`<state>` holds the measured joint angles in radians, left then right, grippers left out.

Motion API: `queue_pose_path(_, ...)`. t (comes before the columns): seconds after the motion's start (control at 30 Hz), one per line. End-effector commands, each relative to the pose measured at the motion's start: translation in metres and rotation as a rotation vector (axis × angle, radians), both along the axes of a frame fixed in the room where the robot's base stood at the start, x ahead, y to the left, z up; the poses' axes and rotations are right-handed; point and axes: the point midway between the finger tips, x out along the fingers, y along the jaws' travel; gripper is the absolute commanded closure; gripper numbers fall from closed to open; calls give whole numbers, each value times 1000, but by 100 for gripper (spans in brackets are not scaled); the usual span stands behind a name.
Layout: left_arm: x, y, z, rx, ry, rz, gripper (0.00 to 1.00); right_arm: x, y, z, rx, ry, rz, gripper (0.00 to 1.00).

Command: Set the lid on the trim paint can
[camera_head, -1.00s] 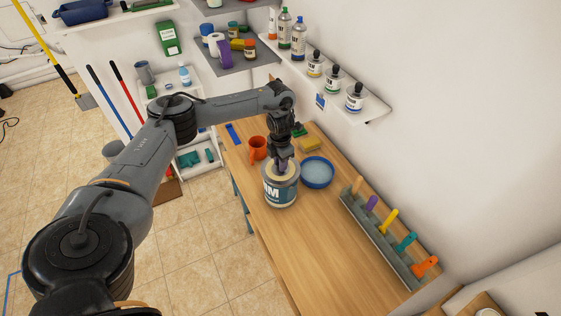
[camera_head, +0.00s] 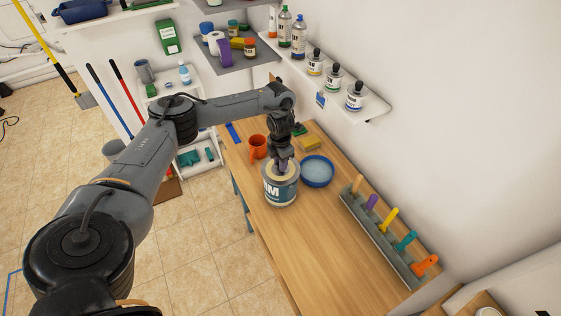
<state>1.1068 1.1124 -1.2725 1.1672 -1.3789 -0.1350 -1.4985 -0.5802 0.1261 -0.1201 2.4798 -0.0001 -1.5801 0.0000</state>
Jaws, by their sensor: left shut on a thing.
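The trim paint can (camera_head: 281,191), with a blue and white label, stands upright on the wooden bench. My left gripper (camera_head: 282,164) points down right over the can's top. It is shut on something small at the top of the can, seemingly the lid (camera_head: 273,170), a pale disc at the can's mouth. The gripper hides part of the lid, so I cannot tell whether it sits fully on the rim or slightly above it. My right gripper is not in view.
A blue round dish (camera_head: 317,171) lies close to the can's right, an orange mug (camera_head: 257,146) behind left. A yellow sponge (camera_head: 310,144) lies at the back. A rack with coloured-handled tools (camera_head: 384,237) stands along the wall. The bench front (camera_head: 310,250) is clear.

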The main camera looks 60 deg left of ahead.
Motion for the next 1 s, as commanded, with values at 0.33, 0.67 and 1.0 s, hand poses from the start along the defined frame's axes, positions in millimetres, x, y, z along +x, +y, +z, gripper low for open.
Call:
queue_pose_path(0.33,0,0,-1,0,0,0,66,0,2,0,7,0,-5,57)
queue_pose_path(0.67,0,0,-1,0,0,0,45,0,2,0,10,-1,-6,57)
queue_pose_path(1.0,0,0,8,0,0,0,45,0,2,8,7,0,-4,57)
